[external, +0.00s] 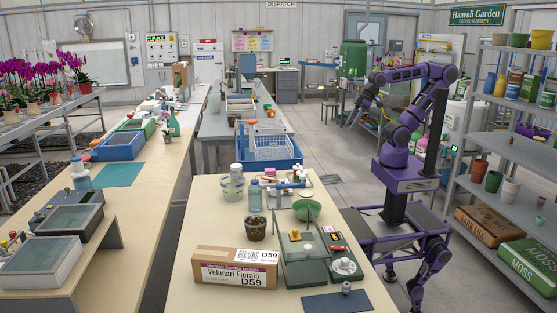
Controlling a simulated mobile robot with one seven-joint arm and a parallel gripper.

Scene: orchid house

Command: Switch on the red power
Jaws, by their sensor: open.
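No part clearly reads as a red power switch at this size. A small red part (337,247) shows on a dark green device (345,268) at the right of the front table. That device also carries a round pale dial or plate, and whether it is on cannot be told. My purple arm stands right of the table, raised and bent. My gripper (354,113) hangs in the air at the arm's left end, pointing down and left, open with nothing seen in it. It is well apart from the device.
The front table (190,235) holds a cardboard box (235,268), a dark pot (255,228), a green bowl (307,209) and bottles. A blue crate (268,150) stands behind. Shelves (510,125) with pots and bags stand close on my right. Floor (335,165) left of my base is clear.

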